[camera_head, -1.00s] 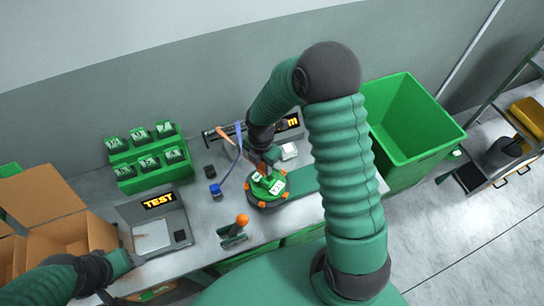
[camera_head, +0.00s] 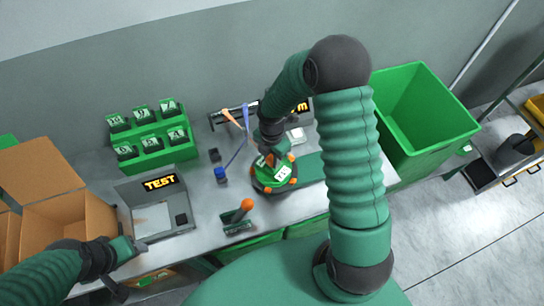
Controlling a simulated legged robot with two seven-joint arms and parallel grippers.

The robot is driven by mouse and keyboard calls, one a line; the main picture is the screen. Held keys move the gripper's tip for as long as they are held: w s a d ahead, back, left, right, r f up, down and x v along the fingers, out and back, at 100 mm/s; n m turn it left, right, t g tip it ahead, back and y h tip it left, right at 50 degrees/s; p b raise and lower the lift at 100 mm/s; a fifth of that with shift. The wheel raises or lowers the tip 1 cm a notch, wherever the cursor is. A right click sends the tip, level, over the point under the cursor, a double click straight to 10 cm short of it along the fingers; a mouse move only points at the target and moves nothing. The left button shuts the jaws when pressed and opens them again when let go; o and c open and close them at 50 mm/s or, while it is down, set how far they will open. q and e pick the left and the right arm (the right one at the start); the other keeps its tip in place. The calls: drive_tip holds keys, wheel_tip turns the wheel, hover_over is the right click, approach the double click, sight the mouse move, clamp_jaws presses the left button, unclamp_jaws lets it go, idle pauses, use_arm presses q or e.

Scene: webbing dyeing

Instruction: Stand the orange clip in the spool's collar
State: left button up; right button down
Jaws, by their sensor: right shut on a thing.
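The spool (camera_head: 264,184) is a green disc with orange knobs around its rim and white labels on top. It lies on the grey bench in front of my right arm. My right gripper (camera_head: 271,158) points down at the spool's middle and is shut on the orange clip. Only a small orange-brown patch of the clip shows at the fingertips. The gripper and arm hide the collar, so I cannot tell whether the clip touches it. My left gripper (camera_head: 137,246) is at the bench's front left, away from the spool, its jaw opening too small to judge.
A TEST device (camera_head: 155,203) and an open cardboard box (camera_head: 85,213) stand at left. A green rack (camera_head: 152,158) of labelled blocks is behind. An orange-topped lever (camera_head: 246,205), a blue clip (camera_head: 221,174) and hanging straps (camera_head: 237,152) are near the spool. A green bin (camera_head: 425,150) stands right.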

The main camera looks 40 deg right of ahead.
drive_tip(key=shift+d, duration=0.3)
drive_tip(key=c, duration=1.2)
unclamp_jaws()
drive_tip(key=shift+s+d+f, duration=0.1)
drive_tip(key=shift+d, duration=0.65)
drive_tip(key=shift+o, duration=0.7)
drive_tip(key=shift+d, duration=0.15)
drive_tip(key=shift+a, duration=0.5)
drive_tip(key=r, duration=0.4)
drive_tip(key=shift+w+a+r, duration=0.2)
drive_tip(key=shift+a, duration=0.05)
wheel_tip(320, 180, up, 12)
drive_tip(key=d, duration=0.1)
use_arm(q)
drive_tip(key=shift+s+d+r, duration=0.15)
drive_tip(key=shift+d+r, duration=0.2)
drive_tip(key=shift+d, duration=0.35)
use_arm(e)
drive_tip(key=s+a+f+m+t, duration=0.2)
drive_tip(key=s+a+m, duration=0.6)
drive_tip(key=m, duration=1.3)
drive_tip(key=shift+s+a+f+t, duration=0.2)
drive_tip(key=shift+s+f+t, duration=0.2)
drive_tip(key=shift+s+f, duration=0.4)
